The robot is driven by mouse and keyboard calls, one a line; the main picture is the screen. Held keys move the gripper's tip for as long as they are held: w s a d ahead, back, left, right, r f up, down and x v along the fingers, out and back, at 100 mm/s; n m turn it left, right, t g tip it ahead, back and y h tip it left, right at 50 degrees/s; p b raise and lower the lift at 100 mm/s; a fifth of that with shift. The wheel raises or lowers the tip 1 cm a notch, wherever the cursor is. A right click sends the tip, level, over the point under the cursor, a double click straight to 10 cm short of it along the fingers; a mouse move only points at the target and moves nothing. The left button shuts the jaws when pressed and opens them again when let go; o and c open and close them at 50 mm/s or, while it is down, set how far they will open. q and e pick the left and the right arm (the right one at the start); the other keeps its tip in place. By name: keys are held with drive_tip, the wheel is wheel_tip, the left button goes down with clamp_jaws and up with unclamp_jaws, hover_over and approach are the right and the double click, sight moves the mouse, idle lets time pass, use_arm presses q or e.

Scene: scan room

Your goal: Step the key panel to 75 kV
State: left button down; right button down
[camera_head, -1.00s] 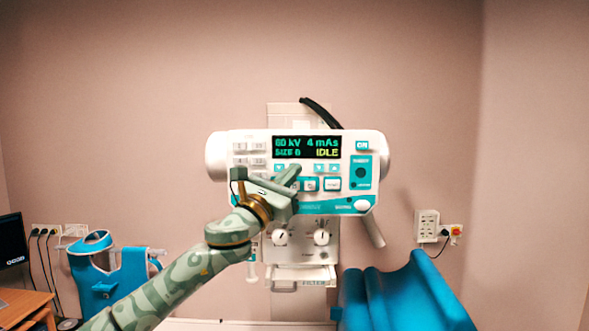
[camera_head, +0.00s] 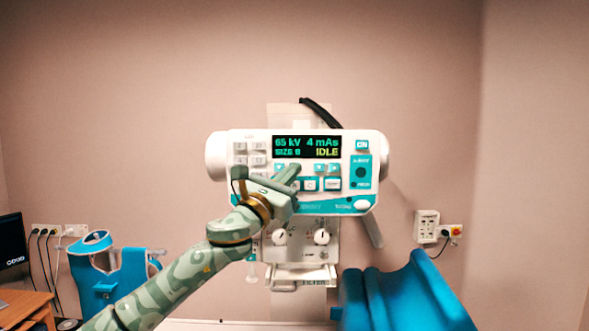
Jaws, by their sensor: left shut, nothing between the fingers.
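The key panel (camera_head: 220,155) is a white and teal console on the wall unit at the centre. Its display (camera_head: 307,147) reads 65 kV, 4 mAs, SIZE 0 (the last character is small) and IDLE. A row of small teal arrow keys (camera_head: 333,168) runs below the display. My left gripper (camera_head: 293,170) is shut and empty, with its fingertips at the second arrow key from the left, just under the kV reading. The fingers hide that key, so I cannot tell whether they touch it. My right gripper is not in view.
Two round knobs (camera_head: 322,237) sit below the panel, above a filter tray (camera_head: 300,280). A blue padded chair (camera_head: 405,295) stands at the lower right. A blue apparatus (camera_head: 105,285) and a desk with a monitor (camera_head: 11,240) are at the left.

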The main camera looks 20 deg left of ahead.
use_arm(q)
drive_tip(key=shift+s, duration=0.1)
idle(0.3)
drive_tip(key=shift+s+d+p, duration=0.2)
drive_tip(key=shift+s+p, duration=0.3)
drive_tip(key=shift+s, duration=0.2)
drive_tip(key=s+p, duration=0.1)
drive_tip(key=s, duration=0.1)
drive_tip(key=s+d+p, duration=0.1)
drive_tip(key=s, duration=0.1)
drive_tip(key=shift+s+d+p, duration=0.2)
drive_tip(key=shift+s+p, duration=0.2)
idle(2.2)
